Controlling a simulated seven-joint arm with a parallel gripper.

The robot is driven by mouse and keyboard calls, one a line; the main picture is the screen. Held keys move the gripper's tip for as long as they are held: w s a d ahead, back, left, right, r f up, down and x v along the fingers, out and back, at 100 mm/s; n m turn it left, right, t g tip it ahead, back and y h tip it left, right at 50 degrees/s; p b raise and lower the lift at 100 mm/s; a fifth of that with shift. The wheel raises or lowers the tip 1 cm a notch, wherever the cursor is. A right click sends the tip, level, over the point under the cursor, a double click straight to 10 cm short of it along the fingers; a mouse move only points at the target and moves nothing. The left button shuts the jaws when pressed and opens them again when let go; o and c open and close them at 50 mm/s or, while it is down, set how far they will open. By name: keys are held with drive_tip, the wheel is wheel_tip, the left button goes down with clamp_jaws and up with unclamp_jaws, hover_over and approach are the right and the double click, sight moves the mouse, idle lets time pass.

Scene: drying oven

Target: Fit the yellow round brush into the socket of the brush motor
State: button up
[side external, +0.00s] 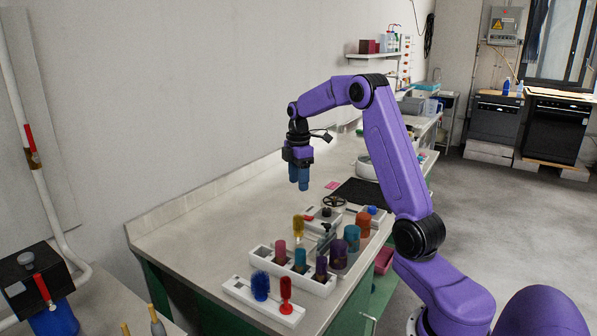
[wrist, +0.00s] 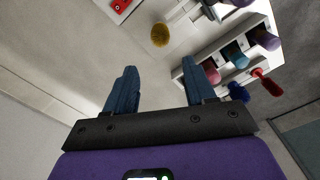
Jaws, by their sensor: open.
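The yellow round brush (side external: 298,226) stands upright on the bench near the white brush rack. In the wrist view the brush (wrist: 160,35) is seen from above, beyond my fingertips and roughly between them. My gripper (side external: 299,178) has blue fingers and hangs pointing down above the bench, apart from the brush. In the wrist view my gripper (wrist: 156,72) is open with nothing between its fingers. A white unit with a red part (wrist: 120,5) is cut off at the top of the wrist view. I cannot tell whether it is the brush motor, and no socket is clear.
A white rack (side external: 258,252) holds several coloured brushes. A front tray (side external: 238,290) holds a blue brush (side external: 260,286) and a red brush (side external: 286,294). More cylinders, including an orange one (side external: 363,224), stand behind. The bench left of these (side external: 205,225) is clear, bordered by the wall.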

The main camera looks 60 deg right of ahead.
drive_tip(key=shift+r, duration=1.2)
drive_tip(key=s+a, duration=0.4)
drive_tip(key=a, duration=0.8)
drive_tip(key=s+a, duration=0.5)
drive_tip(key=a, duration=0.7)
drive_tip(key=s+a+f, duration=0.1)
drive_tip(key=s+a, duration=0.2)
drive_tip(key=s, duration=0.9)
drive_tip(key=s+a+f, duration=0.2)
drive_tip(key=s+a, duration=0.1)
drive_tip(key=s, duration=0.8)
drive_tip(key=shift+s+a+n, duration=0.15)
drive_tip(key=shift+s+n, duration=0.15)
drive_tip(key=shift+s, duration=0.05)
